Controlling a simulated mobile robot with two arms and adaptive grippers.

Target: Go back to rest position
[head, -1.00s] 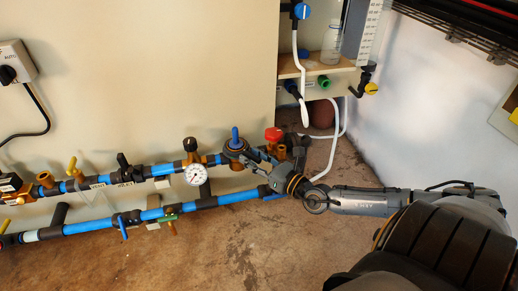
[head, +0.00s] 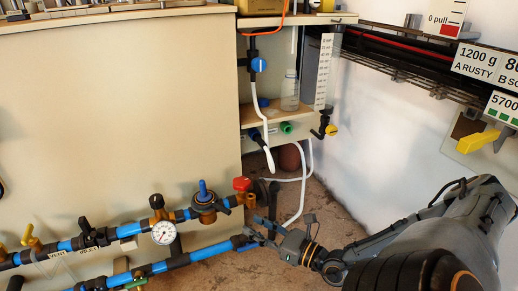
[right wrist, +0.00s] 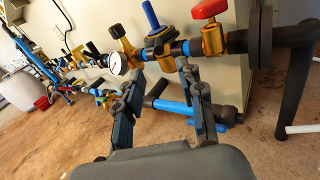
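My right gripper (head: 262,232) is below and right of the red-knobbed valve (head: 242,184) in the head view, near the right end of the pipes. In the right wrist view my right gripper (right wrist: 160,78) has its two fingers spread with a gap between them and nothing held. Beyond the fingertips are the blue-handled valve (right wrist: 151,18), the red knob (right wrist: 210,9) and the gauge (right wrist: 117,63). The blue-handled valve also shows upright in the head view (head: 203,190). My left gripper is not in view.
The blue pipes (head: 170,264) run along the beige cabinet (head: 120,110). A wooden shelf (head: 262,115) with a clear bottle (head: 290,92) and a white hose (head: 262,110) is above. A yellow lever (head: 477,142) is on the right wall. Floor between cabinet and wall is partly free.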

